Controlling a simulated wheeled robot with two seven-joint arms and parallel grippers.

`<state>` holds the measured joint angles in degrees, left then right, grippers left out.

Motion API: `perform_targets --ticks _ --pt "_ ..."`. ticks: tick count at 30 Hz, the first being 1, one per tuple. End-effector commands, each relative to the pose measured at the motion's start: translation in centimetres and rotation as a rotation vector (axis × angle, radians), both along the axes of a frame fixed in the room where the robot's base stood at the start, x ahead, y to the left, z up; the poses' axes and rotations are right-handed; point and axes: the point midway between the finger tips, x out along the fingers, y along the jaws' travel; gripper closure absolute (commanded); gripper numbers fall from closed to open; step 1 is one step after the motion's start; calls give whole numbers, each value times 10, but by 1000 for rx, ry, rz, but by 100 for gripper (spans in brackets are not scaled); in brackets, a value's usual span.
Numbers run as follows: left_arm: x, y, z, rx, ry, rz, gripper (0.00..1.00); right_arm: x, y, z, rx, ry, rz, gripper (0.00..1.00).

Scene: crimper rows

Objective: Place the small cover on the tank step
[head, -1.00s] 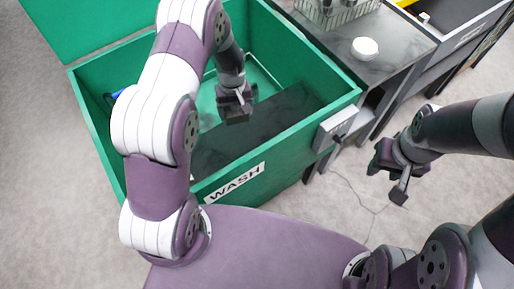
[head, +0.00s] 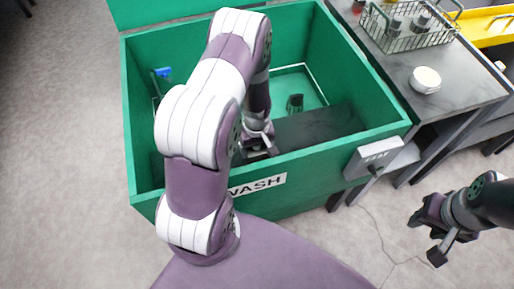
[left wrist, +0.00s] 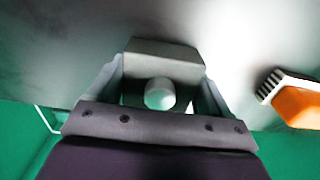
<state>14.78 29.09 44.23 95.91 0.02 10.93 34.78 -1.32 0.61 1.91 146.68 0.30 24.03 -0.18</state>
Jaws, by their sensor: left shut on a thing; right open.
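The green tank marked WASH (head: 345,154) stands in front of me, with a dark grey step (head: 325,122) inside it. My left gripper (head: 262,148) is inside the tank, low by the front wall and near the left part of the step. In the left wrist view it is shut on a small pale round thing (left wrist: 159,94), probably the small cover; only its rounded end shows between the fingers. The grey step surface (left wrist: 225,35) fills much of that view. I cannot tell whether the held thing touches it. My right gripper (head: 436,228) is open and empty, outside the tank.
A brush with an orange part (left wrist: 297,103) lies right of my left gripper. A grey box (head: 374,158) sits on the tank's front. The right bench holds a round white-topped thing (head: 425,79) and a wire basket (head: 408,27).

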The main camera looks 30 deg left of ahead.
Motion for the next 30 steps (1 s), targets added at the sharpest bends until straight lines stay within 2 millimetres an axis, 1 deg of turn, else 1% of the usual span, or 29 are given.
perform_targets --ticks 1,6,10,11,12,13,19,22,23,26,27,30 --pt "1 0 -4 1 -2 0 66 0 0 -1 0 0 0 58" --pt "1 0 -3 0 -3 -1 66 0 0 -1 0 0 0 58" --pt "1 0 -7 1 -2 -1 66 0 0 -3 0 0 0 58" --pt "1 0 -7 0 -1 -1 18 0 0 -3 0 0 0 58" --pt "1 0 -7 0 -1 -1 5 0 0 -2 0 0 0 58" --pt "1 0 -7 0 -1 -1 0 0 0 -2 0 0 0 58" --pt "1 0 -5 0 -1 -1 0 0 0 -1 0 0 0 58" --pt "2 0 5 1 -3 -1 0 0 0 2 0 0 0 58" --pt "2 0 11 1 -3 -1 0 0 0 3 0 0 0 58" --pt "2 0 38 1 -5 -1 0 0 0 9 0 0 0 58" --pt "2 0 49 2 -7 -1 0 0 0 11 0 0 0 58" --pt "2 0 76 2 -6 -1 0 0 0 15 0 0 0 58"
